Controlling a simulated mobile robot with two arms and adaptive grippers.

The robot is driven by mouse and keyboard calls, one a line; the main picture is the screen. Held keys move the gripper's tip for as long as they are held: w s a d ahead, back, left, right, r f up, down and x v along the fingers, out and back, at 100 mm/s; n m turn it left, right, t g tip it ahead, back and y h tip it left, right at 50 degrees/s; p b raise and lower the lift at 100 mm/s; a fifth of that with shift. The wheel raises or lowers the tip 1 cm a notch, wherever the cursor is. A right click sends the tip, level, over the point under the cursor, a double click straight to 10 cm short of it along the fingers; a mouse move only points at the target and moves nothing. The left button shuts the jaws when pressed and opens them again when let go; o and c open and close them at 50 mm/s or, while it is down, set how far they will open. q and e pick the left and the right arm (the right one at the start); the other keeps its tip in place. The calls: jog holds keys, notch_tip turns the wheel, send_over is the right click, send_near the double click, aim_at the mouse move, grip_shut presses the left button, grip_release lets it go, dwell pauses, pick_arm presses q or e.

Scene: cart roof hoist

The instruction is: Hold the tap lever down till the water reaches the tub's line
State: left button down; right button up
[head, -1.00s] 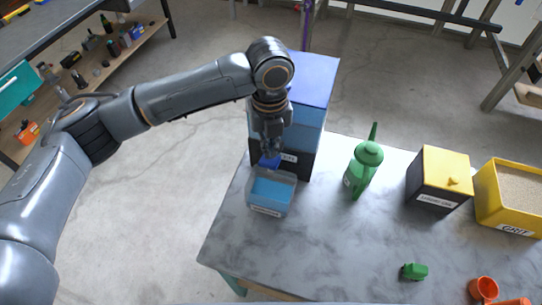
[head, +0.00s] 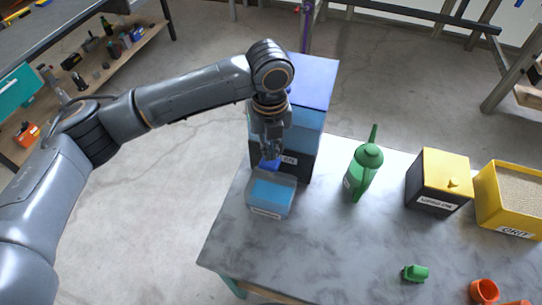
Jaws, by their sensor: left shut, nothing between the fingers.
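A clear tub (head: 282,210) with blue water in it stands on the grey table, just in front of the dispenser. A pale label is on its front wall; I cannot make out the fill line. The dispenser (head: 309,120) has a blue top, a see-through blue upper part and a dark lower front. Its blue tap lever (head: 270,164) sticks out over the tub's back edge. My left gripper (head: 271,156) points down, shut and empty, with its fingertips at the lever; they seem to touch it. The tap's spout is hidden. My right gripper is out of view.
A green watering can (head: 364,172) stands right of the dispenser. Further right are a dark box with a yellow lid (head: 440,180) and a yellow grit bin (head: 509,196). A small green piece (head: 415,273) and orange cups (head: 484,291) lie near the front. The table's middle is clear.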

aim_at(270, 162)
pick_arm(q)
jog(key=shift+f, duration=0.1)
jog(key=shift+f+b, duration=0.6)
jog(key=shift+f, duration=1.65)
jog(key=shift+r, duration=0.1)
dwell(1.9)
dwell(2.0)
notch_tip(270, 162, up, 4)
jog(key=p, duration=0.5)
jog(key=shift+r, duration=0.25)
jog(key=shift+r, duration=0.1)
